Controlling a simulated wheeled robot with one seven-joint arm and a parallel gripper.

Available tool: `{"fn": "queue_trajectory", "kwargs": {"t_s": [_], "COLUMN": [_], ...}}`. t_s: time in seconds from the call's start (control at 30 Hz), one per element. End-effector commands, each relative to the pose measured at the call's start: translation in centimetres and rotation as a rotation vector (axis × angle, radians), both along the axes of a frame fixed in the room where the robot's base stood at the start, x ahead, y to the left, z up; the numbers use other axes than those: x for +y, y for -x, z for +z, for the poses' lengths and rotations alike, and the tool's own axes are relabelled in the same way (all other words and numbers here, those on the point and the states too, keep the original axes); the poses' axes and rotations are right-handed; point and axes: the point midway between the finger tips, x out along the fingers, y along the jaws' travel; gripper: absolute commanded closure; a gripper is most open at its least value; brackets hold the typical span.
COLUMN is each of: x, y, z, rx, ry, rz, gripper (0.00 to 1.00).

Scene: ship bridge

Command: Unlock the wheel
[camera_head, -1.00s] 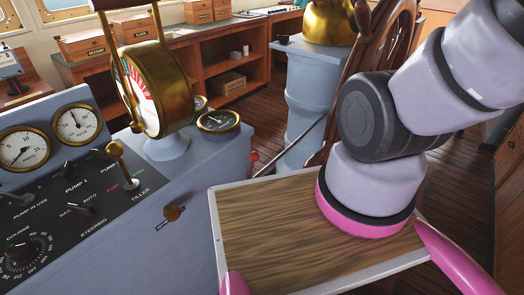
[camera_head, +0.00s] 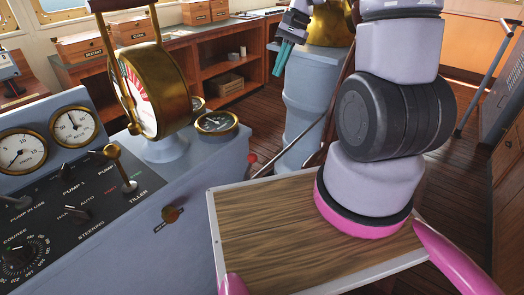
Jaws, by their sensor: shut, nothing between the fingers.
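The brown wooden ship's wheel (camera_head: 346,66) stands behind my arm in the head view. Only a narrow strip of its rim shows; the rest is hidden. My gripper (camera_head: 283,66), with teal fingers, is raised to the left of the wheel, in front of the blue-grey pedestal with a brass top. Its fingers point down and are shut, with nothing seen between them. A thin dark rod (camera_head: 300,139) slants down to the left across the pedestal's lower part. I cannot tell what locks the wheel.
The blue-grey console (camera_head: 190,225) with gauges, levers and a brass telegraph (camera_head: 145,88) fills the left. A red knob (camera_head: 252,157) sits at its right edge. Wooden shelves (camera_head: 215,65) stand behind. Some wooden floor is clear between the shelves and pedestal.

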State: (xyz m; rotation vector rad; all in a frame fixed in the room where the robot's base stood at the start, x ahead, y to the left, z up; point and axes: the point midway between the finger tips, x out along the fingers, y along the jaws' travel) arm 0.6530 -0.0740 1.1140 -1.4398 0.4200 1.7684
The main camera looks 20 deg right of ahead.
Motion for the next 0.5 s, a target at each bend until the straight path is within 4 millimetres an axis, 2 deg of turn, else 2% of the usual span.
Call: {"fn": "queue_trajectory", "kwargs": {"t_s": [0.03,0.17,0.3,0.4,0.5], "x": [-0.3,-0.8,-1.3,-1.6,-1.7], "y": [-0.5,-1.4,-1.4,-1.0,-0.7], "z": [-2.5,-8.5,-14.5,-17.8,-19.9], "rx": [0.054,0.173,0.286,0.347,0.384], "ry": [-0.013,-0.042,-0.066,-0.078,-0.085], "rz": [-0.025,-0.088,-0.153,-0.188,-0.211], "gripper": [1.0,1.0,1.0,1.0,1.0]}}
